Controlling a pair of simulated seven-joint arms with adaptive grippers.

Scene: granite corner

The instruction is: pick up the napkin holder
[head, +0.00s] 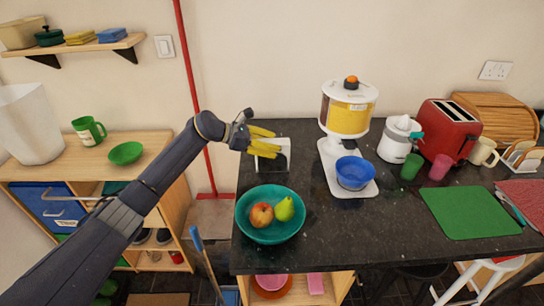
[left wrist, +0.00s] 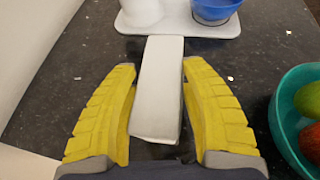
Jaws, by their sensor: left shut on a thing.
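The napkin holder (head: 286,153) is small and white with a dark side, at the left back of the dark speckled counter. In the left wrist view the holder (left wrist: 158,95) stands out as a pale block between two yellow fingers. My left gripper (head: 268,142) reaches it from the left and is shut on it, one finger along each side. The fingers hide part of the holder in the head view. I cannot tell whether its base touches the counter. My right gripper is in neither view.
A teal bowl (head: 250,228) with an apple and a pear stands in front of the holder. A white and yellow dispenser (head: 348,110) with a blue bowl (head: 355,172) stands to the right. A red pole (head: 186,60) rises behind my left arm.

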